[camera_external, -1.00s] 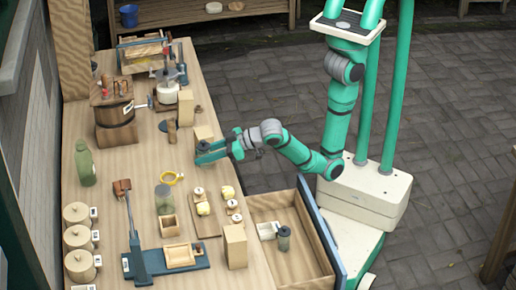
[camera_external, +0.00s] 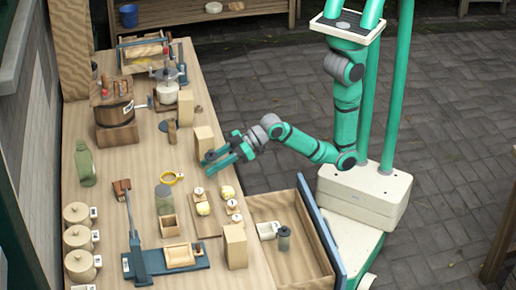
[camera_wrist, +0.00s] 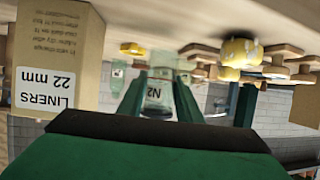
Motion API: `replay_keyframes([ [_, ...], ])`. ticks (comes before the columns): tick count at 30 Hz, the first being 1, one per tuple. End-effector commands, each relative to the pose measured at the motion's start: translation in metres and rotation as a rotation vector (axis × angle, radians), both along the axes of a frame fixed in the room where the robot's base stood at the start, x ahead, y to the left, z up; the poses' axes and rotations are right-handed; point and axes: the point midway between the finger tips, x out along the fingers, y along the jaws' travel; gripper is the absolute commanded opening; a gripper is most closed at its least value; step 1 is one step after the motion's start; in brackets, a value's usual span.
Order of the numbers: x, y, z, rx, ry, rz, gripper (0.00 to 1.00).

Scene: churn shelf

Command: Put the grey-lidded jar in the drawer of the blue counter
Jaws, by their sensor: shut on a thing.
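My gripper (camera_external: 214,160) is over the right side of the long wooden counter. In the wrist view its two green fingers (camera_wrist: 159,92) are shut on a small clear jar (camera_wrist: 156,96) with a label reading "N2". Its lid colour is hard to tell there, and the fingers hide it in the external view. The drawer (camera_external: 262,208) stands pulled out at the counter's front right. It holds a pale container (camera_external: 267,231) and a small dark-lidded jar (camera_external: 284,239). A greenish jar with a greyish top (camera_external: 164,200) stands on the counter.
A tan box (camera_external: 204,141) stands close behind my gripper, and another (camera_external: 235,246) stands beside the drawer. A blue press (camera_external: 165,258) lies at the front. The drawer's right part is clear.

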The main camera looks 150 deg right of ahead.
Motion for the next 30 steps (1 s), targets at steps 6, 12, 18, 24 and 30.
replay_keyframes([
  [6, -0.016, 0.015, -0.014, 0.001, 0.000, 0.162, 0.06],
  [12, -0.033, 0.029, -0.017, -0.001, 0.000, 0.296, 0.06],
  [18, -0.061, 0.047, -0.006, -0.004, -0.001, 0.435, 0.06],
  [24, -0.091, 0.088, -0.033, 0.006, 0.003, 0.596, 0.06],
  [30, -0.129, 0.139, -0.052, 0.007, 0.003, 0.813, 0.06],
])
